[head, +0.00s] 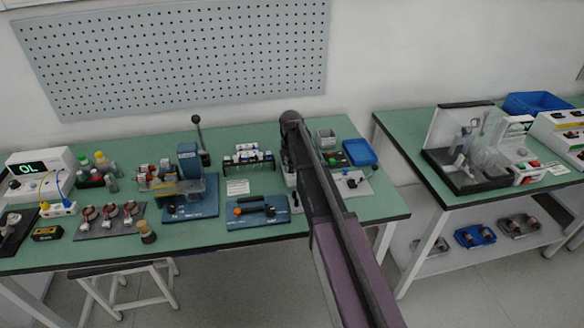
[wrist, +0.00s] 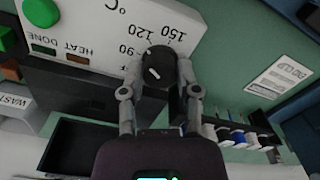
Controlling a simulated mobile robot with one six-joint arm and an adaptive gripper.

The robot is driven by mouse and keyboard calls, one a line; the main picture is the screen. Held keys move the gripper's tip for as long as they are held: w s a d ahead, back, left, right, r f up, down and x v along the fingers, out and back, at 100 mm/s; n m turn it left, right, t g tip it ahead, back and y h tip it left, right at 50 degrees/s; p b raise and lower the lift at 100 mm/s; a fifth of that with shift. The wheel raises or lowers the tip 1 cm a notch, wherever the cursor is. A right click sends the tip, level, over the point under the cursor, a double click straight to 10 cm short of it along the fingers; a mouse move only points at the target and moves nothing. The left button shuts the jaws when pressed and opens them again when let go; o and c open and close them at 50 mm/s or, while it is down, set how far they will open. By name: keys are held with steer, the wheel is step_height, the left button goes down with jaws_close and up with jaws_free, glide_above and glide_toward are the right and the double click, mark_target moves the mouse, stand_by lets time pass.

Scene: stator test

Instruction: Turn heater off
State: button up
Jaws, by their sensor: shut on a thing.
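The heater's white panel (wrist: 95,22) fills the upper left of the wrist view, with its print upside down: 90, 120, 150 and °C. A black round knob (wrist: 153,66) with white marks sits among these numbers. My gripper (wrist: 160,74) is shut on the knob, one finger on each side. A letter that looks like F shows beside the left finger; the rest of that label is hidden. Which label the knob points at I cannot tell. The panel also has a green button (wrist: 42,12) and small DONE and HEAT windows. In the head view my arm hides the gripper and knob.
A dark open tray (wrist: 80,150) lies below the panel in the wrist view, beside a WASTE container (wrist: 12,122).

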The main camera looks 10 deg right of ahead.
mark_target(290, 166)
steer(key=shift+n, duration=0.9)
steer(key=o, duration=0.8)
steer(key=shift+o, duration=0.2)
step_height(290, 166, up, 6)
steer(key=p, duration=0.6)
steer(key=shift+a, duration=0.1)
